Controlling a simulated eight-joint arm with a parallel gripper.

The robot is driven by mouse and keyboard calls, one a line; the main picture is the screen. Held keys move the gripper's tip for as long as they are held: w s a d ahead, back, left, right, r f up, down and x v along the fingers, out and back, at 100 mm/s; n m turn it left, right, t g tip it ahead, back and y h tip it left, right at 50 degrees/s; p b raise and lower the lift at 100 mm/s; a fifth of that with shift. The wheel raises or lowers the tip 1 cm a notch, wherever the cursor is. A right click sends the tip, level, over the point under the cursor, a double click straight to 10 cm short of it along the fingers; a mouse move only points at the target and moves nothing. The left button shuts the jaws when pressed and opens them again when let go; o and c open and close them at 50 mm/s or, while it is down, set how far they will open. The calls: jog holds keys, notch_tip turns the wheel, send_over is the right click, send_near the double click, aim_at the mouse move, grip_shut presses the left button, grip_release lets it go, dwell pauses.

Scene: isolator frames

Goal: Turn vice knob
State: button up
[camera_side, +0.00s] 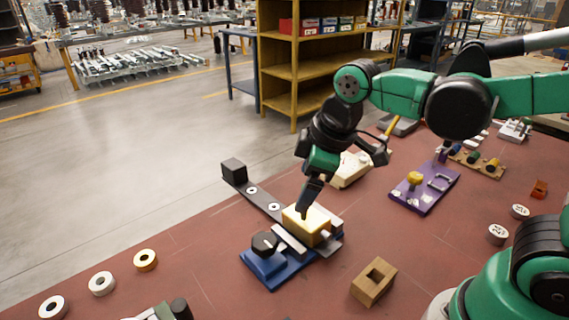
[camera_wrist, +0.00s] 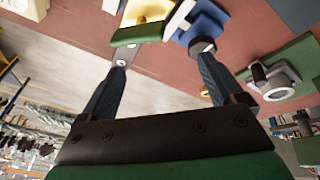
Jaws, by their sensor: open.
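The blue vice (camera_side: 285,273) sits on the red-brown bench, with its black knob (camera_side: 264,242) on its left end. A yellow block (camera_side: 308,225) sits between the vice's grey jaws. In the side view my gripper (camera_side: 303,214) points down at the yellow block, right of the knob and apart from it. In the wrist view my gripper (camera_wrist: 160,54) has its two fingers spread, with nothing held between them. The yellow block (camera_wrist: 150,10) and part of the blue vice (camera_wrist: 207,22) lie beyond the fingertips.
A dark bar with washers (camera_side: 252,191) lies behind the vice. A wooden block with a hole (camera_side: 373,281) stands at its right front. A purple board (camera_side: 425,190) lies further right. Several rings (camera_side: 146,260) lie at the left front. Bench between is clear.

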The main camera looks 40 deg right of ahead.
aim_at(264, 240)
jog(key=a+f+n+g, duration=0.1)
jog(key=a+n, duration=0.1)
jog(key=n, duration=0.1)
jog(key=w+a+f+n+g, duration=0.1)
jog(key=a+n, duration=0.1)
jog(key=n, duration=0.1)
jog(key=w+a+n+g, duration=0.1)
jog(key=a+n, duration=0.2)
jog(key=shift+f+n+g+h, duration=0.3)
jog(key=shift+f+g, duration=0.1)
jog(key=shift+a+f, duration=0.1)
jog(key=shift+f, duration=2.75)
jog(key=c, duration=1.3)
